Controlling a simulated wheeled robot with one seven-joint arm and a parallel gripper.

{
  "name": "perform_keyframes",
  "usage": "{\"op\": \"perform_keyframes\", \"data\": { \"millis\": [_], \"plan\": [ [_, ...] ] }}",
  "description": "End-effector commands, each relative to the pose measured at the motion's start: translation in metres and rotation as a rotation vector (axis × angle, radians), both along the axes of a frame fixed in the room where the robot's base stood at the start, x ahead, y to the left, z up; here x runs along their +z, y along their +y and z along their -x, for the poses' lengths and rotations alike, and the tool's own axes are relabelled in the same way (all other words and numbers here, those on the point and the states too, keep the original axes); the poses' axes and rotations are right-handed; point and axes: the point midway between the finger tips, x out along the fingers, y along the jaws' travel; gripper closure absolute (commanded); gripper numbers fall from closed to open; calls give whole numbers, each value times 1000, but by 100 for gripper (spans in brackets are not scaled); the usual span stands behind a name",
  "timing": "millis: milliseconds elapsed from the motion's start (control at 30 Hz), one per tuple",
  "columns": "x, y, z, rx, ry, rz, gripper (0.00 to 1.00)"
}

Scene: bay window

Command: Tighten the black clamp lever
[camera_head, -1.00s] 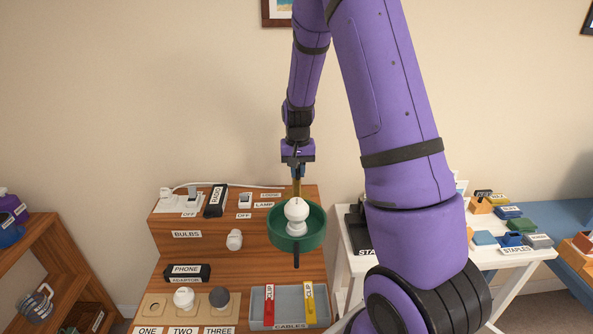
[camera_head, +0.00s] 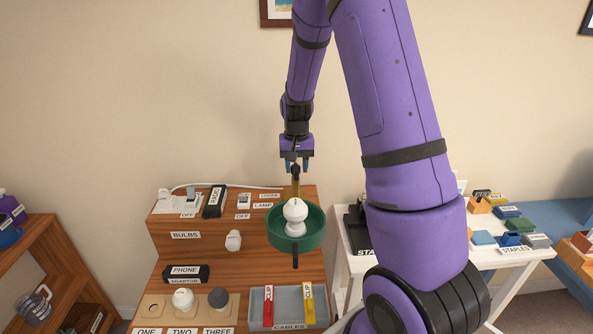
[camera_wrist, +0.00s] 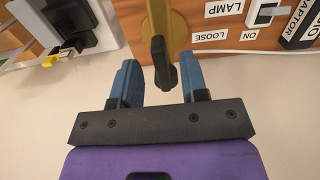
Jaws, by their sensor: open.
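The black clamp lever (camera_wrist: 163,65) sits on a brass-coloured post (camera_wrist: 178,25) in the wrist view. The lever's free end points toward my gripper. It also shows in the head view as a small dark piece (camera_head: 295,171) at the top of the post, above the green bowl-shaped lamp shade (camera_head: 275,238) with a white bulb (camera_head: 295,214). My gripper (camera_wrist: 160,80) is open, with a blue finger on each side of the lever's free end and gaps between. In the head view my gripper (camera_head: 297,165) hangs just above the post.
A label reading LOOSE (camera_wrist: 210,36) is beside the post. A lamp switch (camera_head: 243,201), a radio adaptor (camera_head: 215,202) and a white socket (camera_head: 180,204) stand on the wooden stand's upper step. A white table (camera_head: 345,240) is to the right.

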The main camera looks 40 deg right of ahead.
Motion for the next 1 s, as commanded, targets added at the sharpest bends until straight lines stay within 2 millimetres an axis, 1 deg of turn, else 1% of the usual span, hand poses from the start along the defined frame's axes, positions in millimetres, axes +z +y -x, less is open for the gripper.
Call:
{"op": "perform_keyframes", "data": {
  "millis": [33, 200, 300, 433, 633, 1000],
  "plan": [
    [10, 0, -1, 1, -5, 2, 60],
    [43, 0, 0, 1, -4, 1, 60],
    [60, 0, -1, 1, -4, 1, 60],
    [78, 0, -1, 1, -3, 1, 60],
    [90, 0, 0, 1, -1, 1, 60],
    [90, 0, 0, 1, 0, 0, 60]
  ]
}}
